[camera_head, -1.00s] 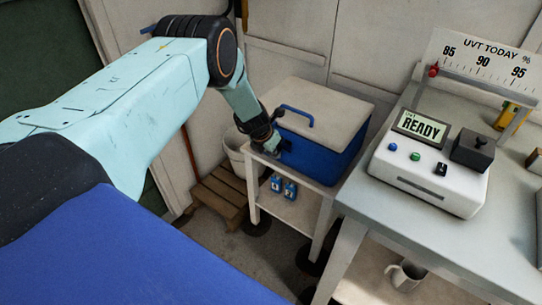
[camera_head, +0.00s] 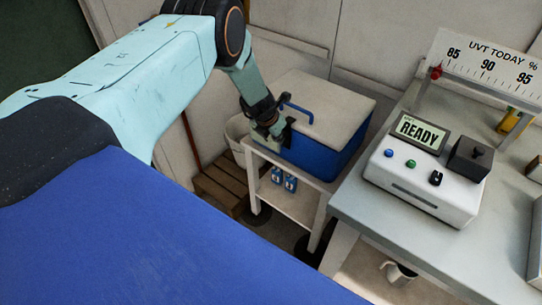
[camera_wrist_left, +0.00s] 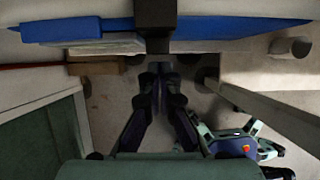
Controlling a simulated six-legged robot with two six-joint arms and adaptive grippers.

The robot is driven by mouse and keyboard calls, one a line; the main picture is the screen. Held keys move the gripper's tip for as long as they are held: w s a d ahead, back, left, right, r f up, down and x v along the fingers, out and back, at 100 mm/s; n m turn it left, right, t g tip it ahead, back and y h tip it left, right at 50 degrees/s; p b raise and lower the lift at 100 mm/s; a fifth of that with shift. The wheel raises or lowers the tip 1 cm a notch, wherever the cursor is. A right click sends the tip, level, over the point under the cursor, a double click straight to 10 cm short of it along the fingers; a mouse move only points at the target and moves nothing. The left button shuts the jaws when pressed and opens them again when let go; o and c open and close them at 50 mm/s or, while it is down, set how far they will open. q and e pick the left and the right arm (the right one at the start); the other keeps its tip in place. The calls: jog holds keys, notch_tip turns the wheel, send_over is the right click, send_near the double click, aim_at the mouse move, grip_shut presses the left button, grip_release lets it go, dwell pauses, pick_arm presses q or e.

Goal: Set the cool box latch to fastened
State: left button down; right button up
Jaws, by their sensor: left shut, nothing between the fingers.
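The cool box (camera_head: 322,150) is blue with a pale lid, and its lid is down. It stands on a small white side table, with a blue handle (camera_head: 297,109) arching at the lid's near left edge. My left gripper (camera_head: 277,138) is shut and empty at the box's near left face. A dark upright piece beside it, probably the latch, shows as a black block (camera_wrist_left: 154,27) over the blue face in the left wrist view. The closed fingers (camera_wrist_left: 161,72) lie just below that block there. I cannot tell whether they touch it or whether it is fastened. My right gripper is out of view.
A white bench (camera_head: 362,212) on the right carries a control unit (camera_head: 425,185) reading READY. Small blue packs (camera_head: 284,180) sit on the side table's lower shelf. A wooden crate (camera_head: 222,187) and a pale bucket (camera_head: 238,133) stand left of it.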

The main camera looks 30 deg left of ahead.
pick_arm(q)
jog(key=shift+p+v, duration=0.75)
jog(key=shift+v, duration=0.15)
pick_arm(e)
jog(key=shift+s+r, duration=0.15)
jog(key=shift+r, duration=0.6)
pick_arm(q)
jog(key=shift+w, duration=0.25)
jog(key=shift+s, duration=0.15)
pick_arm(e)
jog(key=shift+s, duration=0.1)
